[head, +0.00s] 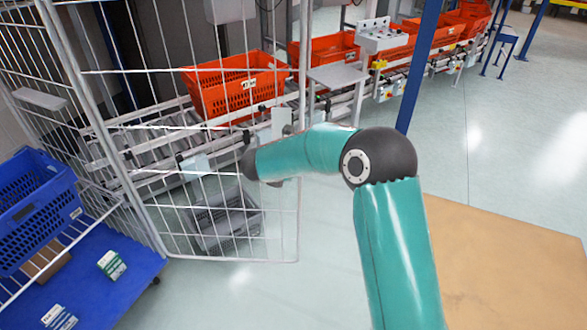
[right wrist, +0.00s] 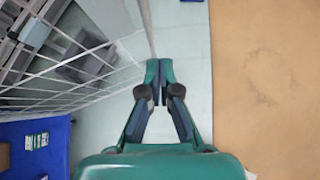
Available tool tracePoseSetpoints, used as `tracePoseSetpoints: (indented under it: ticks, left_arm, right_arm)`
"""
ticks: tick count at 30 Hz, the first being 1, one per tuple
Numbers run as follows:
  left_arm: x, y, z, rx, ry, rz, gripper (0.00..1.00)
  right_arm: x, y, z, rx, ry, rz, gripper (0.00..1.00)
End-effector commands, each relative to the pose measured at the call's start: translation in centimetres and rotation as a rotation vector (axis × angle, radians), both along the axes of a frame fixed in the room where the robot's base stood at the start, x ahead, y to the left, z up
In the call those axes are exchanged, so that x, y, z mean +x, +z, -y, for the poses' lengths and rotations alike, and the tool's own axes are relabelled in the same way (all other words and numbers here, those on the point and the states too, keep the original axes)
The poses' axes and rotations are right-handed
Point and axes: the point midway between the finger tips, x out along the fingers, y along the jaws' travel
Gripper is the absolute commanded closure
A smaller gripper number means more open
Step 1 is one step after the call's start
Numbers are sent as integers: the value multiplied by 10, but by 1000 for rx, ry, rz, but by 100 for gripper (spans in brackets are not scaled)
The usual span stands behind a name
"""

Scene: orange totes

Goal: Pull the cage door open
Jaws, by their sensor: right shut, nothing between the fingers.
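The cage door (head: 297,225) is a pale wire-mesh panel standing out to the right of the cage's corner post (head: 112,150). My right arm crosses in front of the door's free edge in the head view, and its gripper cannot be made out there. In the right wrist view my right gripper (right wrist: 159,88) is shut and empty. Its fingertips lie by the lower end of a pale upright bar (right wrist: 149,28), seemingly the door's edge; whether they touch cannot be told. The mesh (right wrist: 100,60) lies to the left. My left gripper is not in view.
The cage has a blue base (head: 125,290) with a blue crate (head: 40,205) and small boxes (head: 112,264). Behind the door runs a conveyor with orange totes (head: 235,88). A blue post (head: 420,65) stands beyond my arm. A tan surface (head: 510,260) lies at right; grey floor is clear between.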

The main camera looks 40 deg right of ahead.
Motion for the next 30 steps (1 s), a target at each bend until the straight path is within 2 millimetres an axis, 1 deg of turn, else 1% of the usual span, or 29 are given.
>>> tracePoseSetpoints:
  ticks: [1, 3, 6, 12, 15, 19, 23, 26, 29, 30]
  left_arm:
    - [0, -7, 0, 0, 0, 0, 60]
    - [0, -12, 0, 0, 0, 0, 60]
    - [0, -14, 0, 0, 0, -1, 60]
    - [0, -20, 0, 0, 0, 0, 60]
    - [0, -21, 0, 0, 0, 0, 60]
    - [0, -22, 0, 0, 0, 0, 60]
    - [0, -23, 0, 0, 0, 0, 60]
    - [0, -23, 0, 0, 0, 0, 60]
    - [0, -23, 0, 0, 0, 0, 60]
    - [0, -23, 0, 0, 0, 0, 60]
  right_arm:
    - [-3, -3, -9, 0, 6, 2, 100]
    - [-8, -4, -22, 0, 9, 2, 100]
    - [-17, 15, -34, 0, 7, 6, 100]
    - [-35, 44, -60, 1, 7, 6, 100]
    - [-42, 54, -70, 1, 7, 4, 100]
    - [-48, 63, -77, 1, 5, 3, 100]
    - [-51, 67, -80, 0, 4, 0, 100]
    - [-51, 64, -81, 7, 2, -2, 100]
    - [-53, 48, -86, 48, -4, -11, 100]
    - [-55, 37, -91, 81, -12, -18, 100]
